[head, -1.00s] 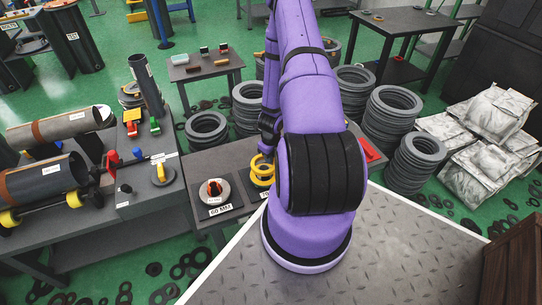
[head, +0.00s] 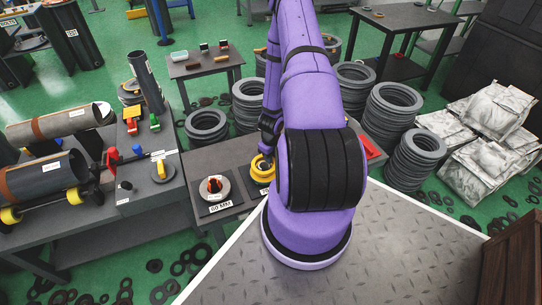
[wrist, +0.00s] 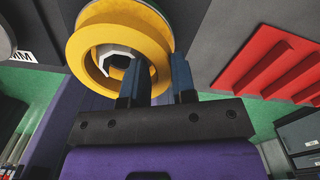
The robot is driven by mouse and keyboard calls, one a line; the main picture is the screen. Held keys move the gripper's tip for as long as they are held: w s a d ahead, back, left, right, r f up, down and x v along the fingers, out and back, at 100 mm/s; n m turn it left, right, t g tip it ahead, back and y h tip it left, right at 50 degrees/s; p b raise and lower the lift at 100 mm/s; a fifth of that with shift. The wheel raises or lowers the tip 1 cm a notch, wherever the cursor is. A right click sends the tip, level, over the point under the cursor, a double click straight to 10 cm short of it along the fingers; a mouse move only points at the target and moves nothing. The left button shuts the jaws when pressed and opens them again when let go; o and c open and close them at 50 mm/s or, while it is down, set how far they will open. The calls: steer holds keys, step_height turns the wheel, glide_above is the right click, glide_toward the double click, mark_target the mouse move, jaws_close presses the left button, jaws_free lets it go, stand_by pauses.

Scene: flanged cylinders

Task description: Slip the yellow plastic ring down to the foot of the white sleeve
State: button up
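A wider yellow rim shows behind the ring. The sleeve's foot is hidden.
A grey flanged piece with a red centre (head: 214,187) stands on a dark plate left of the ring. A red slotted tray (wrist: 268,68) lies to the right. Stacks of grey rings (head: 207,125) stand on the floor behind the table.

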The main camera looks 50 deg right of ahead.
steer(key=o, duration=0.4)
steer(key=shift+c, duration=0.2)
steer(key=shift+r, duration=0.1)
step_height(320, 180, up, 11)
steer(key=shift+f, duration=0.2)
stand_by(0.6)
